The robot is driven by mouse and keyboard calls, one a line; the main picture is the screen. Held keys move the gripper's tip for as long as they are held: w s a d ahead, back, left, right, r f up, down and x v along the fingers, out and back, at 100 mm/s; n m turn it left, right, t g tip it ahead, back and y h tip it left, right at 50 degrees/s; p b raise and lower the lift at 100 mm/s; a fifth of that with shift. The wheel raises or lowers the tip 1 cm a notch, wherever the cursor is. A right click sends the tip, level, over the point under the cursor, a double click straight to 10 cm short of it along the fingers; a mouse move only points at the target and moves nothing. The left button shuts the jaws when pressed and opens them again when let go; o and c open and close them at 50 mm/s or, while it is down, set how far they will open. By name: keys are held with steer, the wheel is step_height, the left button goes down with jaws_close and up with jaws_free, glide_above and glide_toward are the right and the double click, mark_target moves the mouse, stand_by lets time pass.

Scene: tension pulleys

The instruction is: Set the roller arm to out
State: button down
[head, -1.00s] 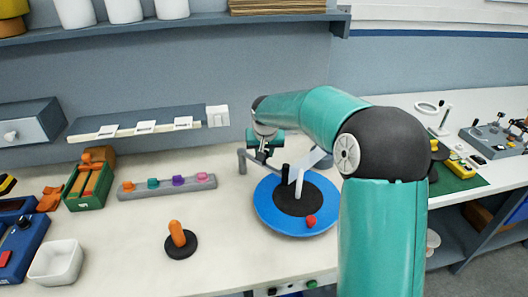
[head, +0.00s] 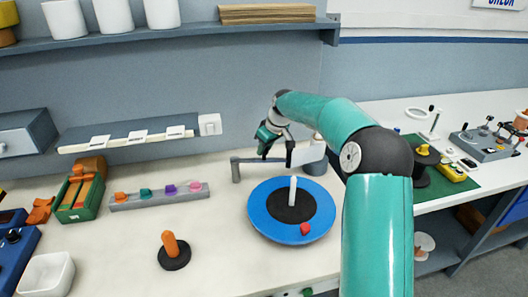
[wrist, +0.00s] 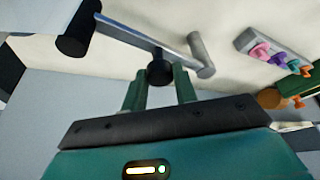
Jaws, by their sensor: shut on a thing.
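The roller arm is a grey bar (head: 258,159) on a short grey post (head: 236,171) at its left end, with a black roller (head: 290,152) at its right end. The bar points right, behind the blue disc (head: 264,215) and clear of the disc's white post (head: 293,190). My gripper (head: 266,146) is over the bar, between post and roller. In the wrist view my gripper's green fingers (wrist: 160,85) are shut on a black knob (wrist: 160,68) on the bar (wrist: 135,35). The roller (wrist: 75,38) and post (wrist: 200,57) also show there.
A grey cylinder (head: 314,160) stands right of the roller, with a pale strip between them. A red knob (head: 305,229) sits on the disc. A coloured peg strip (head: 160,196) and an orange-handled black base (head: 174,256) are to the left. The front bench is clear between them.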

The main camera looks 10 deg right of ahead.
steer(key=shift+w+d+n+g+y, duration=0.2)
steer(key=shift+w+n+g+y, duration=0.1)
steer(key=shift+w+n, duration=0.95)
steer(key=shift+r, duration=0.1)
steer(key=c, duration=1.1)
jaws_free()
steer(key=shift+s, duration=0.1)
steer(key=v, duration=1.3)
steer(key=shift+r, duration=0.35)
steer(key=shift+s+d, duration=0.1)
